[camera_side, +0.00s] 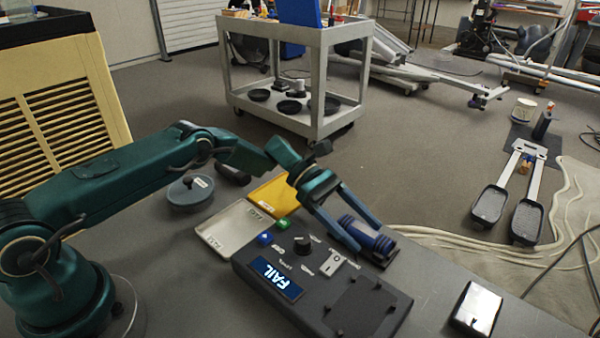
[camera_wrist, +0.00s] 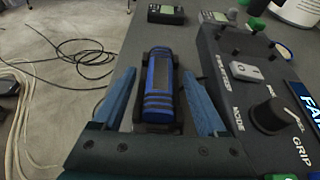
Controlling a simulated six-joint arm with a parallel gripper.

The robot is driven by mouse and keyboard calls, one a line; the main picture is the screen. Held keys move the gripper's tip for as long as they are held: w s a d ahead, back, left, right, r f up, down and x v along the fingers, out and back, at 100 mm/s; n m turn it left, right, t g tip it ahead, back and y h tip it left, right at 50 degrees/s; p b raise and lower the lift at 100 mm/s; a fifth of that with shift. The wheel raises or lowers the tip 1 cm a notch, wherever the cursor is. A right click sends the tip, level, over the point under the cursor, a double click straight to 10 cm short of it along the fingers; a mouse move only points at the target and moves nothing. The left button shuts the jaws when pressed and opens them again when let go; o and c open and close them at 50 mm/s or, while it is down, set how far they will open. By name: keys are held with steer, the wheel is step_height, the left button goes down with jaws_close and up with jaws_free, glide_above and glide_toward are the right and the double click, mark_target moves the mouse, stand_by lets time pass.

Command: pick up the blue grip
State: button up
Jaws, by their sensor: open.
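The blue grip (camera_side: 352,228) is a ribbed blue cylinder with dark bands. It lies on a dark holder on the grey table, beside the far right side of the dark test box (camera_side: 345,305). In the wrist view the blue grip (camera_wrist: 158,90) lies lengthwise in the middle of the picture. My gripper (camera_side: 367,236) is open and reaches down at the grip. In the wrist view the fingers of my gripper (camera_wrist: 160,76) stand on either side of the grip, with a visible gap at each side. I cannot tell how far the fingertips reach down beside it.
The test box has a lit display (camera_side: 276,279) reading FAIL, a black knob (camera_side: 302,245) and a switch (camera_side: 334,263). A silver tray (camera_side: 232,230) and a yellow tray (camera_side: 270,194) lie left of the grip. A black device (camera_side: 477,308) with a bright screen lies at the right.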

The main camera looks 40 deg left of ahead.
jaws_close()
steer(key=shift+r, duration=0.15)
